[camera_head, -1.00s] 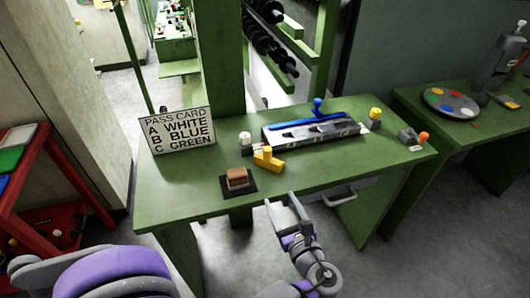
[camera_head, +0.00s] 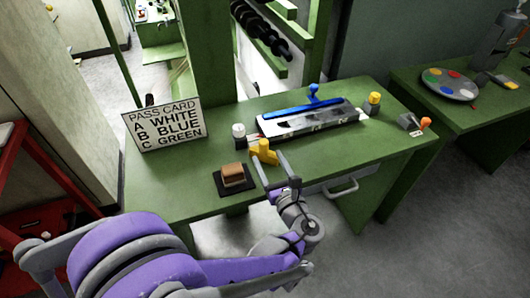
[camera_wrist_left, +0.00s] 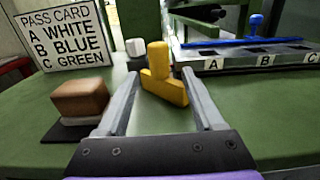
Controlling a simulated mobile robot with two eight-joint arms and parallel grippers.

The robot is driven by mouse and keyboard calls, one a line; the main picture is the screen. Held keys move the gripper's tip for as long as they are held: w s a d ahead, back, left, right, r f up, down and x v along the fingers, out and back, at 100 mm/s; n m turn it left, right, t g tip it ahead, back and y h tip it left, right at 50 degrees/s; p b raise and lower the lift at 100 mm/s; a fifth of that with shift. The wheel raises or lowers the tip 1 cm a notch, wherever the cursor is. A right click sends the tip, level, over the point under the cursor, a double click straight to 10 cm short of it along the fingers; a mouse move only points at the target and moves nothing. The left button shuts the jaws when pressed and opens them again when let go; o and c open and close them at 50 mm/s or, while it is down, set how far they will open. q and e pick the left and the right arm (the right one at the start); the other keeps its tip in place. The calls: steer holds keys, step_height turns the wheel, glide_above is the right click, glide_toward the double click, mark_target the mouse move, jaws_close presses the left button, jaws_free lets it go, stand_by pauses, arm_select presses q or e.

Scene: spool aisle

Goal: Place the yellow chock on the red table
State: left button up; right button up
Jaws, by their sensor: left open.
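The yellow chock (camera_head: 264,152) lies on the green table (camera_head: 190,190), near its front edge. In the left wrist view the chock (camera_wrist_left: 163,77) shows an upright stub on a long base and sits between and just beyond my fingertips. My left gripper (camera_head: 268,167) is open, with its fingers pointing at the chock; it also shows in the left wrist view (camera_wrist_left: 161,95). Whether a finger touches the chock I cannot tell. The red table (camera_head: 55,205) is at the far left, partly hidden by my arm. My right gripper is not in view.
A brown block (camera_head: 233,173) on a black pad lies left of the chock. A white-capped jar (camera_head: 239,137) stands behind it. A pass card sign (camera_head: 165,125) stands at the back left. A long slotted tray (camera_head: 305,120) lies to the right.

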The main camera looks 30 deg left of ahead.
mark_target(265, 153)
arm_select(q)
steer(key=x, duration=0.5)
steer(key=shift+s, duration=0.1)
jaws_close()
